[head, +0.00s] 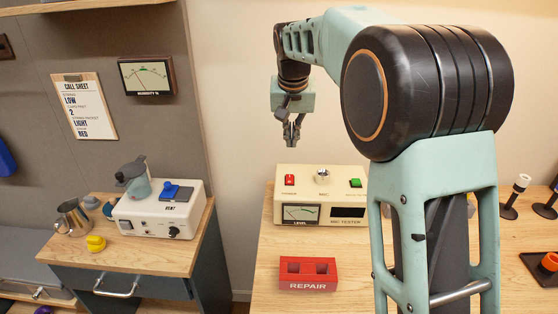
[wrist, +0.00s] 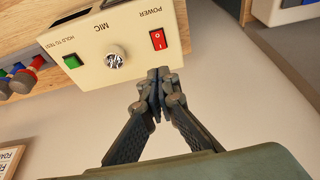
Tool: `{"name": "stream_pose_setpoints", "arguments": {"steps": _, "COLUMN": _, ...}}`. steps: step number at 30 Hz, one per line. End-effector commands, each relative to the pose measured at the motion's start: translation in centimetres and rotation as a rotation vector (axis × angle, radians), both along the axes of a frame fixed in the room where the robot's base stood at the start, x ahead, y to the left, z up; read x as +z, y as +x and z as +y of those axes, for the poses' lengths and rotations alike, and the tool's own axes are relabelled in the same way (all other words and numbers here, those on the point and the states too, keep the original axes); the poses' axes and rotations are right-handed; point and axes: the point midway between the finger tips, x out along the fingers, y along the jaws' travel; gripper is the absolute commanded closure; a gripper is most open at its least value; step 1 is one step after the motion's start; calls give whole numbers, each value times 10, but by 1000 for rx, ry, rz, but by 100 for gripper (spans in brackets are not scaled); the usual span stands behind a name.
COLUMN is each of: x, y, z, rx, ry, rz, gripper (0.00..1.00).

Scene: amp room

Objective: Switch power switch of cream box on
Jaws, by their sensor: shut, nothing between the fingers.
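The cream box (head: 300,213), marked as a mic tester, stands on the wooden table. My gripper (head: 294,142) is shut and empty, pointing down above the back of the box. In the wrist view its fingertips (wrist: 158,75) are near the red switch, apart from it.
A red REPAIR block (head: 307,273) stands on the table in front of the box. A white device (head: 158,212) with a blue switch stands on the left bench, beside a metal jug (head: 73,216). The wall is close behind the box.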

Motion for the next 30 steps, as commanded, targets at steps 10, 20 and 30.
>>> {"name": "stream_pose_setpoints", "arguments": {"steps": 10, "x": 2, "y": 7, "z": -5, "rx": -8, "ry": 3, "rz": 8, "gripper": 100}}
{"name": "stream_pose_setpoints", "arguments": {"steps": 20, "x": -8, "y": 10, "z": -5, "rx": -8, "ry": 3, "rz": 10, "gripper": 100}}
{"name": "stream_pose_setpoints", "arguments": {"steps": 30, "x": -70, "y": 31, "z": -6, "rx": -9, "ry": 2, "rz": 13, "gripper": 100}}
